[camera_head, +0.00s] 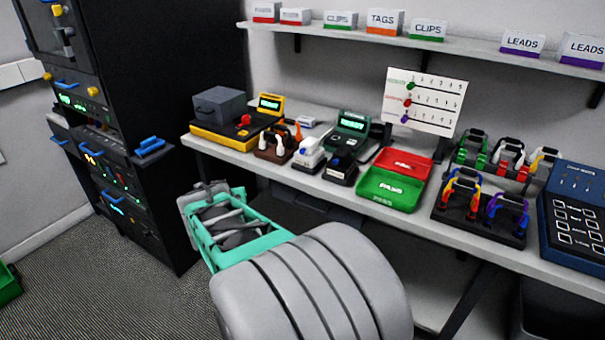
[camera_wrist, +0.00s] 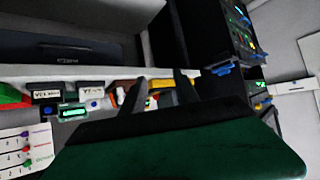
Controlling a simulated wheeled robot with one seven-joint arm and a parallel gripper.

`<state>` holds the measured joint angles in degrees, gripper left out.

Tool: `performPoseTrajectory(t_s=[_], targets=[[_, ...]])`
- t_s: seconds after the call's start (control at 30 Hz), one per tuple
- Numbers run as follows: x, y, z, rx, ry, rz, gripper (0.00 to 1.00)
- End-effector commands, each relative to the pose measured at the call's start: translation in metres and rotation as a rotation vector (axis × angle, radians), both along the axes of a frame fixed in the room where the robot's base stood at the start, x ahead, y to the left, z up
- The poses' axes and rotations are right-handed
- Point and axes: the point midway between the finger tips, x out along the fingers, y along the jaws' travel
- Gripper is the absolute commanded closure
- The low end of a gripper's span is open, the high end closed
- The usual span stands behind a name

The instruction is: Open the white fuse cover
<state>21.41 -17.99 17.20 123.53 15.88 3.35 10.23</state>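A white fuse block (camera_head: 308,153) with a raised white cover stands near the front of the bench, between a brown block (camera_head: 273,146) and a black block (camera_head: 342,170) with a blue knob. I cannot tell from its shape whether its cover is latched. My gripper (camera_wrist: 160,78) shows two dark fingers apart in the wrist view, with nothing between them. In the head view my arm reaches toward the floor in front of the bench, left of and below the blocks. The gripper is apart from the white block. The small blocks are hard to tell apart in the wrist view.
A red tray (camera_head: 402,161) and a green tray (camera_head: 390,190) lie right of the blocks. A yellow-and-grey tester (camera_head: 222,133) stands at the left bench end. A dark cabinet (camera_head: 165,70) rises on the left. Lead racks (camera_head: 480,225) fill the right. Open floor lies before the bench.

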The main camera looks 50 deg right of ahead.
Motion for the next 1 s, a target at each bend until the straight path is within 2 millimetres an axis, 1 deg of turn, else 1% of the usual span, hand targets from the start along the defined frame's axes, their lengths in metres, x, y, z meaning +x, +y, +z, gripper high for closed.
performPoseTrajectory(t_s=[0.03, 0.07, 0.1, 0.13, 0.2, 0.23, 0.3, 0.37, 0.47, 0.7, 0.83, 1.0], targets=[[-0.004, -0.061, -0.033, -0.078, -0.081, -0.114, 0.63], [-0.007, -0.094, -0.034, -0.134, -0.136, -0.171, 0.63], [-0.016, -0.131, -0.034, -0.207, -0.200, -0.233, 0.63], [-0.023, -0.154, -0.033, -0.260, -0.239, -0.271, 0.63], [-0.039, -0.194, -0.029, -0.363, -0.309, -0.329, 0.63], [-0.044, -0.205, -0.027, -0.398, -0.331, -0.344, 0.63], [-0.053, -0.220, -0.022, -0.452, -0.364, -0.363, 0.63], [-0.055, -0.228, -0.017, -0.473, -0.378, -0.369, 0.63], [-0.049, -0.239, -0.013, -0.478, -0.382, -0.368, 0.63], [-0.027, -0.278, -0.014, -0.475, -0.380, -0.367, 0.63], [-0.019, -0.290, -0.013, -0.476, -0.381, -0.364, 0.63], [-0.017, -0.292, -0.013, -0.475, -0.381, -0.362, 0.63]])
